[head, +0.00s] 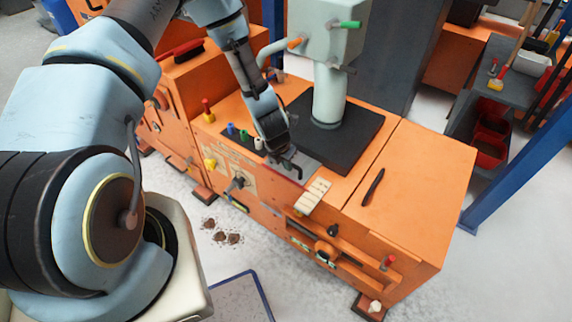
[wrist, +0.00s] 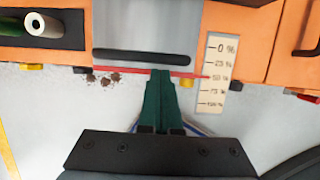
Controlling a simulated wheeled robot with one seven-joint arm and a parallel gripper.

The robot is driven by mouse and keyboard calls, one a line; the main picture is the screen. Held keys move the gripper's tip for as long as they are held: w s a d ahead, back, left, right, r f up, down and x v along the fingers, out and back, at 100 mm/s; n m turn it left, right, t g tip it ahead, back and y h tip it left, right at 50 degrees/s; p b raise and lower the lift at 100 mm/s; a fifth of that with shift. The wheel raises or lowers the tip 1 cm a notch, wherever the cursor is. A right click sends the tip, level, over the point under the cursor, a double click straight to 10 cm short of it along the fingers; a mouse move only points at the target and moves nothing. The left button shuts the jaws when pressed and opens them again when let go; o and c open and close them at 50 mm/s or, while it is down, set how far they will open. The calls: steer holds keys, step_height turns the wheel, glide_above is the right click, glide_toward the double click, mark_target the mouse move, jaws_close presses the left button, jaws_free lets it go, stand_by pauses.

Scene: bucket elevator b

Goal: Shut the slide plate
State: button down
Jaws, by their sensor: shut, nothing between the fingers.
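The slide plate is a grey plate (wrist: 150,25) with a black handle bar (wrist: 141,57) and a red front edge (wrist: 120,69), in the wrist view. In the head view the plate (head: 306,163) lies on the orange machine, in front of the black base of the pale column. A scale (wrist: 220,72) marked 0 to 100 % is right of it; the red edge lies near the 50 % mark. My gripper (wrist: 160,74) is shut and empty. Its tips overlap the red edge, just on the near side of the handle bar; contact is unclear. In the head view my gripper (head: 287,166) partly hides the plate.
Coloured knobs (head: 244,135) stand left of my gripper. A black bar (head: 373,187) lies on the clear orange top at right. Brown debris (head: 222,232) lies on the pale floor in front. A blue post (head: 520,170) stands at right.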

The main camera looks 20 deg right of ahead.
steer(key=w+d, duration=0.2)
steer(key=d, duration=0.3)
steer(key=shift+w, duration=0.4)
steer(key=shift+d, duration=0.1)
steer(key=shift+w+r, duration=0.1)
